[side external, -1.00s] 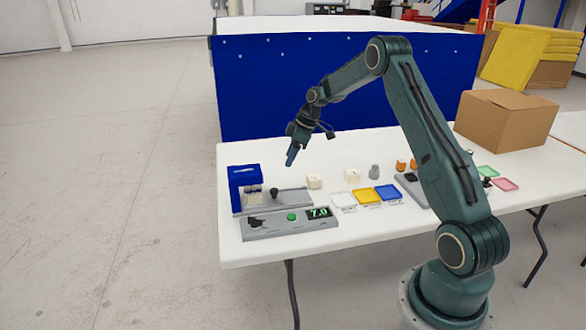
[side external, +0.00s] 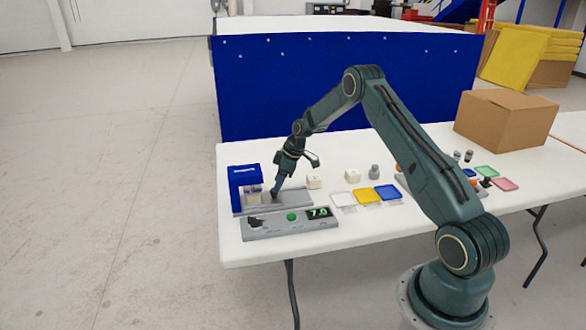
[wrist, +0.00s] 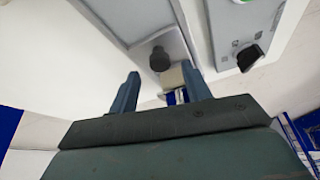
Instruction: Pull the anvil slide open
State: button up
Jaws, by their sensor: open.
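The anvil slide (side external: 292,198) is a grey plate running out to the right from the blue press housing (side external: 243,178) on the table. Its dark knob stands on the slide; in the wrist view the knob (wrist: 159,60) lies ahead of the fingertips, between their lines. My gripper (side external: 275,193) points down at the knob in the side view and hides most of it there. In the wrist view my gripper (wrist: 158,85) is open and its two fingers are apart.
A grey control panel (side external: 264,226) with a green button and a 7.0 display lies in front of the slide. White blocks (side external: 314,181) stand behind the slide's right end. White, yellow and blue trays (side external: 367,196) lie to the right.

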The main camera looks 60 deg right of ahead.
jog(key=shift+x, duration=1.55)
grip_shut()
